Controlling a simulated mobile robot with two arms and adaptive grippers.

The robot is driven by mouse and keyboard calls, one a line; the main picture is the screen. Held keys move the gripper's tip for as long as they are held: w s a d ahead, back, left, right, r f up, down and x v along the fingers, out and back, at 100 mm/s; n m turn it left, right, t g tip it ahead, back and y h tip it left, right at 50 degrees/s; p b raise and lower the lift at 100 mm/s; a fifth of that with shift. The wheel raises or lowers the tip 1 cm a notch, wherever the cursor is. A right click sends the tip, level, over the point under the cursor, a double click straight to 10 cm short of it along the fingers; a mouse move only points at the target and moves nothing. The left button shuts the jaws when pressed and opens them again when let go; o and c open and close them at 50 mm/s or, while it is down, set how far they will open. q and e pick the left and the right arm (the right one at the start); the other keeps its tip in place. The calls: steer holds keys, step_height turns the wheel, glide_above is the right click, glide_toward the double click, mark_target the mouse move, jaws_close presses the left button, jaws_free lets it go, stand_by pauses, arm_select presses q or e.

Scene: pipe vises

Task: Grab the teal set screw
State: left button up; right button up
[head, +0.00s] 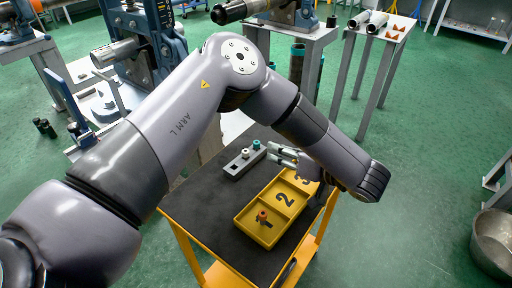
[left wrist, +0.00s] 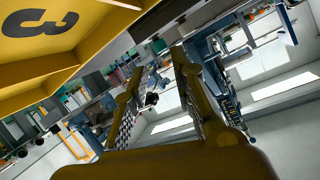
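The teal set screw (head: 256,144) stands upright at the far end of a grey block (head: 236,167) on the cart's dark top in the head view. A pale set screw with a reddish part (head: 245,153) stands beside it in the same block. My left gripper (head: 273,152) is just right of the teal screw, pointing left toward it, with a small gap between them. Its fingers are apart and nothing is between them, as the left wrist view (left wrist: 160,92) also shows. The teal screw is not visible in the left wrist view. My right gripper is out of view.
A yellow tray (head: 237,222) with numbered compartments lies right of the block. An orange-topped set screw (head: 263,216) stands in compartment 1. My left forearm hangs over the cart (head: 195,205). The tray also shows close by in the left wrist view (left wrist: 95,45).

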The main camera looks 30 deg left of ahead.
mark_target(259, 144)
arm_select(q)
steer(key=b+x, duration=0.1)
steer(key=x, duration=0.6)
steer(key=shift+f, duration=0.1)
steer(key=shift+a, duration=0.25)
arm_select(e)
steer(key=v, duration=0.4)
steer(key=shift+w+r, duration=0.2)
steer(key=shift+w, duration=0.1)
arm_select(q)
jaws_close()
